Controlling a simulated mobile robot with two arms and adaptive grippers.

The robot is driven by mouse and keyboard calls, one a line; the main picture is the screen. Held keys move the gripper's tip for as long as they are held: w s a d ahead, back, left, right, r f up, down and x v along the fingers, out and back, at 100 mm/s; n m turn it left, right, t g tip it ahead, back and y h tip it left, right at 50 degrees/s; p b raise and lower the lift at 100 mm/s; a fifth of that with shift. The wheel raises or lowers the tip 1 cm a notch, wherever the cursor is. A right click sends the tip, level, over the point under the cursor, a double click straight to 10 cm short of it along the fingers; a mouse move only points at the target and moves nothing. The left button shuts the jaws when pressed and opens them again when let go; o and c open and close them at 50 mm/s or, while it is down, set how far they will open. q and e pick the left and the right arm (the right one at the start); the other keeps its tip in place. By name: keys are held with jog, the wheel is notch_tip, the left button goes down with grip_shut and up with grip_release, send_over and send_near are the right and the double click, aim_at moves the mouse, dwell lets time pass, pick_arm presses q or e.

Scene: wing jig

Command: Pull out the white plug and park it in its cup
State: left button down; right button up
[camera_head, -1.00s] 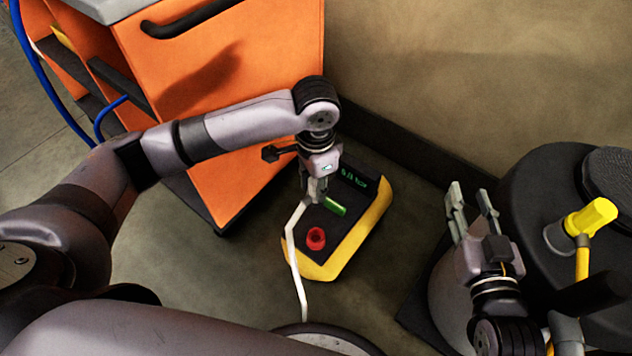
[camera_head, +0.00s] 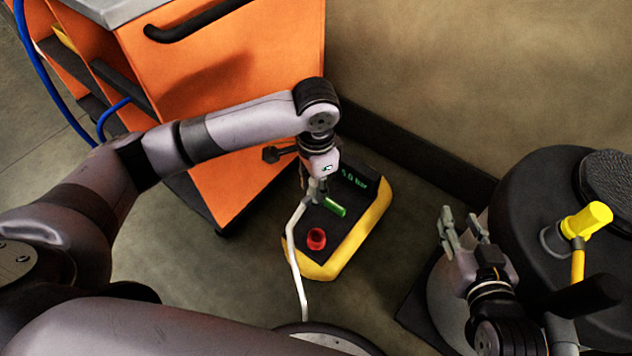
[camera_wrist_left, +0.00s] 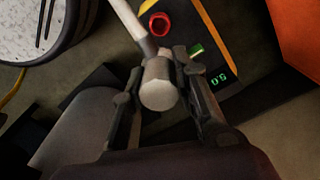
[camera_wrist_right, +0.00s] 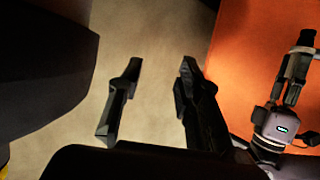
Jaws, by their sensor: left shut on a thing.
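The white plug (camera_wrist_left: 158,88) is a pale cylinder with a white hose (camera_head: 292,255) leading off it. My left gripper (camera_head: 316,192) is shut on the plug above the yellow and black unit (camera_head: 350,238); in the left wrist view the plug sits between its two fingers. The gripper hides the plug's far end, so I cannot tell whether it is in a socket. A red ring-shaped cup (camera_head: 316,239) is on the unit and also shows in the left wrist view (camera_wrist_left: 160,24). My right gripper (camera_head: 459,217) is open and empty, right of the unit.
The unit carries a green part (camera_head: 335,207) and a green lit display (camera_head: 354,182). An orange cabinet (camera_head: 230,100) stands behind and left. A dark rounded machine with a yellow knob (camera_head: 588,219) stands at the right. Floor between unit and right gripper is clear.

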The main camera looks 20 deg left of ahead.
pick_arm(q)
jog(key=shift+r, duration=0.15)
jog(key=shift+r+p, duration=0.1)
jog(key=shift+p, duration=0.35)
jog(key=shift+d+r+p, duration=0.1)
jog(key=shift+r+p, duration=0.1)
jog(key=shift+p, duration=0.1)
jog(key=shift+r+p, duration=0.2)
jog(key=shift+p, duration=0.25)
pick_arm(e)
jog(key=s+d+f+g+h, duration=0.2)
jog(key=s+d+f+g, duration=0.2)
jog(key=s+f+g, duration=0.2)
jog(key=shift+s+f, duration=0.75)
jog(key=shift+s, duration=0.5)
pick_arm(q)
jog(key=shift+w+r+p, duration=0.15)
jog(key=shift+r+p, duration=0.05)
jog(key=shift+p, duration=0.5)
pick_arm(e)
jog(key=shift+s+d+g, duration=0.1)
jog(key=shift+s+g, duration=0.9)
jog(key=shift+g, duration=0.1)
